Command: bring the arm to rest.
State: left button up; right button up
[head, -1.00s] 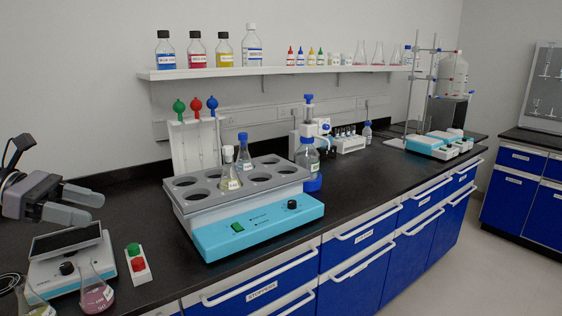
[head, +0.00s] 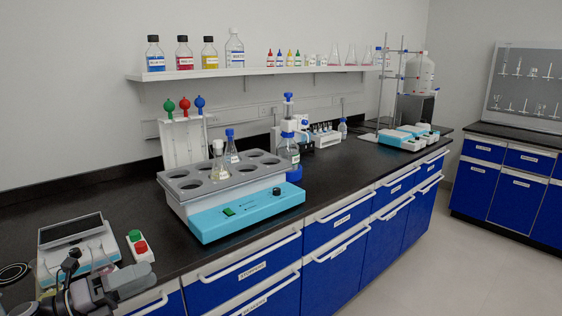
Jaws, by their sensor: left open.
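My left gripper (head: 127,284) is at the bottom left of the head view, low near the front edge of the bench. Its grey fingers point right, and it holds nothing that I can see. It is open. My left arm comes in from the bottom left and covers the lower part of the small white-and-blue device (head: 78,243) with the dark tilted plate. The pink flask beside that device is almost wholly hidden by my arm. My right gripper is not in view.
A red-and-green button box (head: 141,246) stands just behind my gripper. A water bath (head: 228,210) with two flasks in its holes stands to the right. A pipette stand (head: 184,145) is behind it. Blue drawers (head: 252,269) line the bench front. Bottles stand on the wall shelf (head: 250,72).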

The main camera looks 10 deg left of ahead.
pick_arm(q)
jog(key=s+d+f+n+t+y, duration=0.1)
jog(key=s+d+f+n+y, duration=0.3)
jog(key=f+n, duration=0.5)
jog(key=s+d+f+n+t+y, duration=0.25)
jog(key=f+n+y, duration=0.3)
jog(key=n, duration=0.55)
jog(key=s+d+f+n+g+y, duration=0.2)
jog(key=s+d+f+n+g, duration=0.4)
jog(key=s+d+f+n, duration=0.3)
jog(key=shift+s+d+f+n+g+p, duration=0.4)
jog(key=shift+s+f+n, duration=0.25)
jog(key=shift+s+n, duration=0.5)
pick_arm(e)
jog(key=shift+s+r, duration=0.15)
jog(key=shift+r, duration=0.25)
pick_arm(q)
jog(key=shift+a, duration=0.15)
jog(key=c, duration=0.3)
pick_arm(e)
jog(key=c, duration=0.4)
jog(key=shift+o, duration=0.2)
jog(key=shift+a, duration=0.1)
